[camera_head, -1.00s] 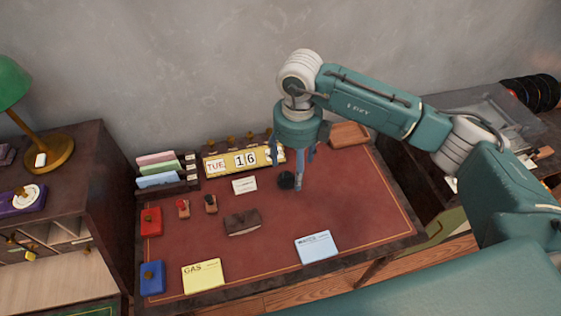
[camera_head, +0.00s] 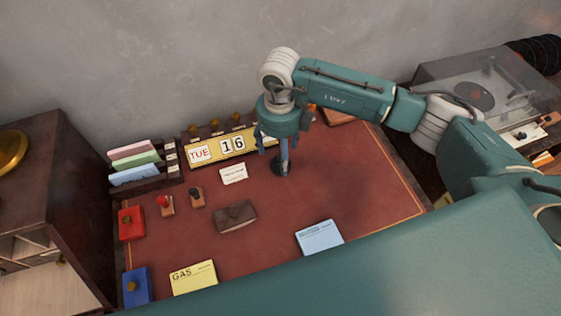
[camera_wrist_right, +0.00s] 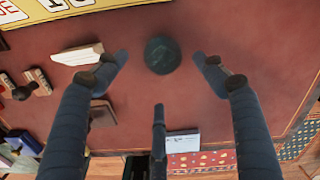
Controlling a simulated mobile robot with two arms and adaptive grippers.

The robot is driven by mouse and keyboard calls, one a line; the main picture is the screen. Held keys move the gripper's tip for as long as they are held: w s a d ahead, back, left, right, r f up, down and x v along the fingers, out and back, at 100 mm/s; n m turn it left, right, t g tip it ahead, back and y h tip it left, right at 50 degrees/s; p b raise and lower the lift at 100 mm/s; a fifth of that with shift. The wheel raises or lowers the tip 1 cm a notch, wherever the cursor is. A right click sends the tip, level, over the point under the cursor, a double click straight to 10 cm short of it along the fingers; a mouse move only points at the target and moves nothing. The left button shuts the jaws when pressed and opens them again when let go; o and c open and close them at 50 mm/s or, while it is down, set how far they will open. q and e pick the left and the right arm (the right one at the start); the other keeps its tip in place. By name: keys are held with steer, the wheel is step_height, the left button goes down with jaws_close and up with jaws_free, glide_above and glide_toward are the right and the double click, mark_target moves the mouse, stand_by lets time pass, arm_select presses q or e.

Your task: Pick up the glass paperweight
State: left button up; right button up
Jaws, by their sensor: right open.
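The glass paperweight (camera_wrist_right: 162,55) shows in the right wrist view as a dark, greenish round ball on the red desk top. My right gripper (camera_head: 274,158) points down over the back of the desk in the head view. Its fingers are spread open and empty. In the wrist view two fingertips stand on either side of the paperweight, with gaps, and a third finger is below it in the picture. In the head view the paperweight is largely hidden by the fingers. I cannot tell the height of the fingertips above the desk. My left gripper is not in view.
A white card (camera_head: 234,173) lies near the gripper, in front of the yellow calendar (camera_head: 222,149). Two stamps (camera_head: 197,197), a brown wallet-like item (camera_head: 235,216) and a blue card (camera_head: 319,237) lie further off. The desk's right side (camera_head: 370,185) is clear.

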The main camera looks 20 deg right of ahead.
steer(key=shift+w+d+f+p, duration=0.2)
steer(key=shift+f+p, duration=0.3)
steer(key=shift+f, duration=1.05)
steer(key=shift+w+d+f+p, duration=0.15)
steer(key=shift+f+p, duration=0.35)
steer(key=shift+f, duration=1.05)
steer(key=shift+a, duration=0.1)
steer(key=c, duration=1.5)
